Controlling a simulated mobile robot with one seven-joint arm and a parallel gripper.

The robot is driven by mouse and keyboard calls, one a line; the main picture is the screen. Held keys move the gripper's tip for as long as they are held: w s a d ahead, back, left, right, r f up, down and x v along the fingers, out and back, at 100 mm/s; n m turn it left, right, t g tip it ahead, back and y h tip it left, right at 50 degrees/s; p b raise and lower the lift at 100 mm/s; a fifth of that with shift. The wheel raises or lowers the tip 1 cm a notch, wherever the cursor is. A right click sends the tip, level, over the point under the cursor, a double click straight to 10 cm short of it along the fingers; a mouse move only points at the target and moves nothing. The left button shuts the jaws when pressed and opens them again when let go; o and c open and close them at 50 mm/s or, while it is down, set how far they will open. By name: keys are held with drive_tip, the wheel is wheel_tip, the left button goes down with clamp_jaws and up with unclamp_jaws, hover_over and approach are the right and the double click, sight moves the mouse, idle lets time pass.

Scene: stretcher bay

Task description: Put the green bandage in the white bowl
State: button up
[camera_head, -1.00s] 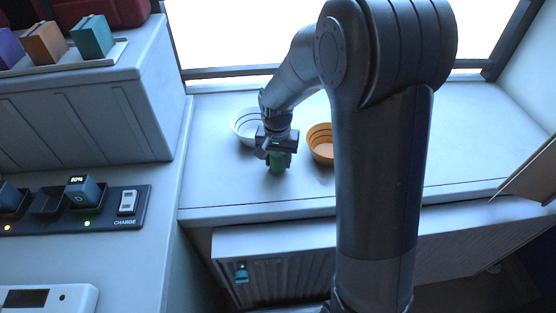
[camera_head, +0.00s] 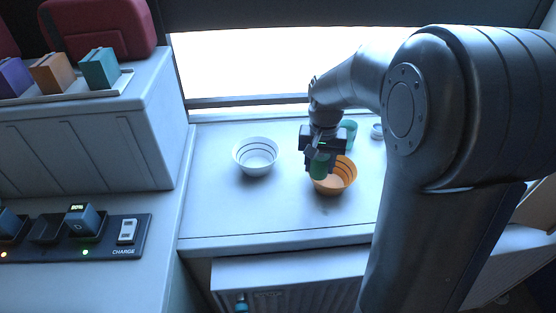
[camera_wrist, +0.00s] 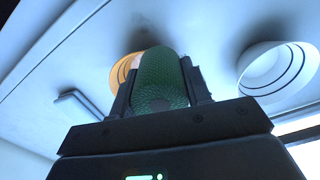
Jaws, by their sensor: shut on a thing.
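The green bandage (camera_head: 319,166) is a roll held between the fingers of my gripper (camera_head: 321,158), which is shut on it. In the wrist view the textured green roll (camera_wrist: 162,80) stands between the two dark fingers. In the head view the gripper is in front of the orange bowl and overlaps its left side; I cannot tell the height above it. The white bowl (camera_head: 256,169) sits on the counter to the left of the gripper and looks empty. In the wrist view the white bowl (camera_wrist: 283,91) is at the right, apart from the gripper.
The orange bowl (camera_head: 344,184) stands right of the white bowl; it also shows behind the roll in the wrist view (camera_wrist: 121,70). A green item (camera_head: 349,131) and a small white round item (camera_head: 377,131) are behind. The counter's front left (camera_head: 225,218) is clear.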

drive_tip(key=w+a+n, duration=0.1)
drive_tip(key=w+a, duration=0.4)
drive_tip(key=w, duration=0.7)
approach(256, 157)
drive_tip(key=s, duration=0.1)
drive_tip(key=s+f, duration=0.1)
drive_tip(key=s, duration=0.1)
drive_tip(key=s+d, duration=0.1)
drive_tip(key=shift+s+f, duration=0.2)
drive_tip(key=shift+s, duration=0.05)
drive_tip(key=shift+a+f, duration=0.35)
drive_tip(key=shift+f, duration=1.8)
drive_tip(key=o, duration=1)
drive_tip(key=shift+f, duration=0.15)
